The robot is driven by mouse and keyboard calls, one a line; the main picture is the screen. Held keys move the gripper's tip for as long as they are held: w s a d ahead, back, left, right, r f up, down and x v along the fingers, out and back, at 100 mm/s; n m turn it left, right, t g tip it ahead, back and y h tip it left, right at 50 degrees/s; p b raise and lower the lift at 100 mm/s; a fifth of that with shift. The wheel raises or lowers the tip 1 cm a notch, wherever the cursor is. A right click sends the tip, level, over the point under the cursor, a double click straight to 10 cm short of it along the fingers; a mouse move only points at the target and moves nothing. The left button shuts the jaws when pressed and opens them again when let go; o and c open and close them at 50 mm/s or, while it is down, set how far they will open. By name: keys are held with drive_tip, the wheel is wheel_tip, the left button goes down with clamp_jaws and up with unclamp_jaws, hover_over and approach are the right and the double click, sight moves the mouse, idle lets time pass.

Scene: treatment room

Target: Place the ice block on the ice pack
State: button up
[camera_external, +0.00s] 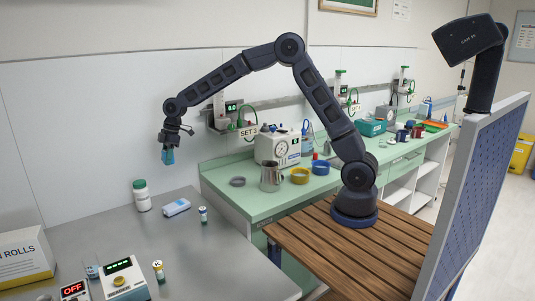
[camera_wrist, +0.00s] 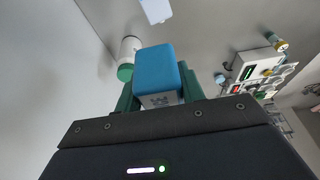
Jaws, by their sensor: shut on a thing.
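In the wrist view the ice block (camera_wrist: 155,68) sits between the two green fingers, with a pale marked face toward the camera. A pale blue-white flat pack, likely the ice pack (camera_external: 176,207), lies on the table below and slightly right of the gripper. Part of it shows at the top of the wrist view (camera_wrist: 156,10), apart from the block.
A white bottle with a green cap (camera_external: 141,195) stands left of the pack. A small blue-white vial (camera_external: 203,215) stands to its right. Nearer stand a yellow-topped vial (camera_external: 158,271), a device with a green display (camera_external: 123,279) and a rolls box (camera_external: 25,258). The table's front right is clear.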

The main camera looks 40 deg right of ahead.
sight(172, 206)
drive_tip(key=shift+d+f, duration=0.2)
drive_tip(key=shift+f, duration=0.15)
wheel_tip(172, 206, down, 19)
drive_tip(key=shift+f, duration=0.1)
idle(0.3)
drive_tip(key=shift+f, duration=0.15)
drive_tip(key=o, duration=1)
drive_tip(key=v, duration=1.2)
drive_tip(key=shift+r, duration=0.2)
